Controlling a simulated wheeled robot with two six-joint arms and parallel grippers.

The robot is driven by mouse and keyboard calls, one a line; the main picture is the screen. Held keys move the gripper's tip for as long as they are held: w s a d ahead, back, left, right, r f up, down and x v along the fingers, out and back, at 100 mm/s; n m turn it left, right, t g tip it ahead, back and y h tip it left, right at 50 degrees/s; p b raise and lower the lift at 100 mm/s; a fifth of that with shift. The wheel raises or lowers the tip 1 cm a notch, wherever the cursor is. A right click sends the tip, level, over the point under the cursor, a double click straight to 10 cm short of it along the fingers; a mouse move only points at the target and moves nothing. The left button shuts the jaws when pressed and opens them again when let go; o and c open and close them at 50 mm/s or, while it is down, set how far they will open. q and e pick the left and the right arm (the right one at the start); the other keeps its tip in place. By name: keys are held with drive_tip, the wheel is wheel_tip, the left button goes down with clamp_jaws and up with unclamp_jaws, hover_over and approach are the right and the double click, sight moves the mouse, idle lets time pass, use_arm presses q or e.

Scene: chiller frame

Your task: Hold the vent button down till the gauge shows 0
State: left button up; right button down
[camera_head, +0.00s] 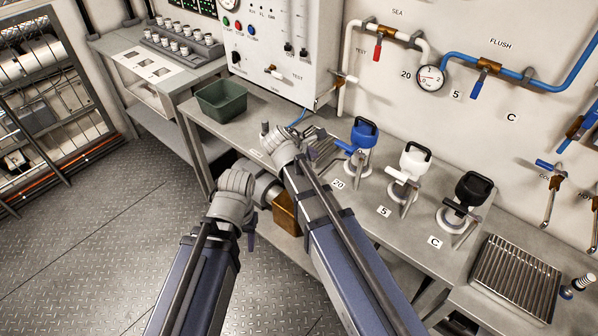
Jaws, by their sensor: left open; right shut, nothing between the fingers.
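The white control box (284,50) at top centre carries a row of small coloured buttons (239,24), several knobs and a gauge (231,4) cut by the top edge. I cannot tell which button is the vent button. A second round gauge (430,78) sits on the wall pipe; its reading is too small to tell. My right gripper (322,148) is shut and empty over the bench, below the control box and left of the blue-handled fitting. Neither touches a button.
A green bin (221,98) stands on the bench (225,128). Blue (361,140), white (410,163) and black (465,195) handled fittings stand to the right, before a ribbed metal tray (515,276). Wall pipes have red and blue valve levers. The floor at left is clear.

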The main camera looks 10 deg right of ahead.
drive_tip(key=shift+w+a+r+n+t, duration=0.1)
drive_tip(key=shift+w+r+n+t, duration=0.15)
drive_tip(key=shift+w+n, duration=0.4)
drive_tip(key=shift+w+f, duration=0.1)
drive_tip(key=shift+w, duration=0.05)
wheel_tip(320, 180, down, 9)
drive_tip(key=b, duration=0.9)
idle(1.5)
drive_tip(key=shift+f+b, duration=0.25)
drive_tip(key=shift+b, duration=0.1)
drive_tip(key=shift+f+b, duration=0.5)
idle(0.5)
drive_tip(key=shift+r, duration=0.1)
idle(1.9)
drive_tip(key=shift+r+p, duration=0.8)
drive_tip(key=shift+p, duration=0.15)
